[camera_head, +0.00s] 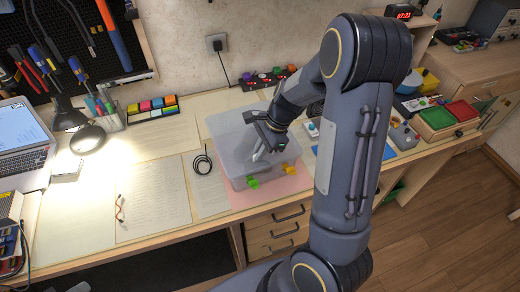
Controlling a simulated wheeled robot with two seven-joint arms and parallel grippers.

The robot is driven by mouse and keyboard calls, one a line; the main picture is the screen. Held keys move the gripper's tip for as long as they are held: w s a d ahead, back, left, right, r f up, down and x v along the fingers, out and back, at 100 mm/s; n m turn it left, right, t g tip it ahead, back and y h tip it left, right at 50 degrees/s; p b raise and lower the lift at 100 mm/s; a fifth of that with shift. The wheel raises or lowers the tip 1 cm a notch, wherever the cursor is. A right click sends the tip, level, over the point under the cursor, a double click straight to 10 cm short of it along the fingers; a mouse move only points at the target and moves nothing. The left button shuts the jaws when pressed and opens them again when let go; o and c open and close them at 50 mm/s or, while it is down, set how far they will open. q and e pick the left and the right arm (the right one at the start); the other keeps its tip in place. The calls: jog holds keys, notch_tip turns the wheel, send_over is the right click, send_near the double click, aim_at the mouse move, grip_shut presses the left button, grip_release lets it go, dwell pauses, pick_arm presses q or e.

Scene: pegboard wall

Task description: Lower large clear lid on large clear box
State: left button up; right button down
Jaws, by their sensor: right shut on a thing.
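The gripper and arm hide part of the lid and the box's right side. My left gripper is out of view.
A coiled black cable (202,163) lies just left of the box. Papers (155,195), a lit lamp (87,138) and a laptop (25,140) are farther left. Red and green trays (437,118) stand at the right. A power strip (265,79) lies behind the box.

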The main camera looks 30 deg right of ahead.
jog(key=shift+f, duration=0.4)
jog(key=c, duration=1.5)
grip_release()
jog(key=shift+v, duration=3.95)
jog(key=s+a+r+n+t, duration=0.1)
jog(key=s+a+r+n, duration=0.1)
jog(key=s+n, duration=0.4)
jog(key=s+a+r+n+t, duration=0.2)
jog(key=s+a+r+n, duration=0.1)
jog(key=s+a+n, duration=0.2)
jog(key=s+a+r+n+t, duration=0.1)
jog(key=s+a+r+n, duration=0.1)
jog(key=s+a+n, duration=0.2)
jog(key=shift+s+a+r+n+t, duration=0.1)
jog(key=shift+s+n+t, duration=0.05)
jog(key=shift+s+n, duration=0.65)
jog(key=shift+s+r+n+t, duration=0.15)
jog(key=shift+s+n, duration=0.65)
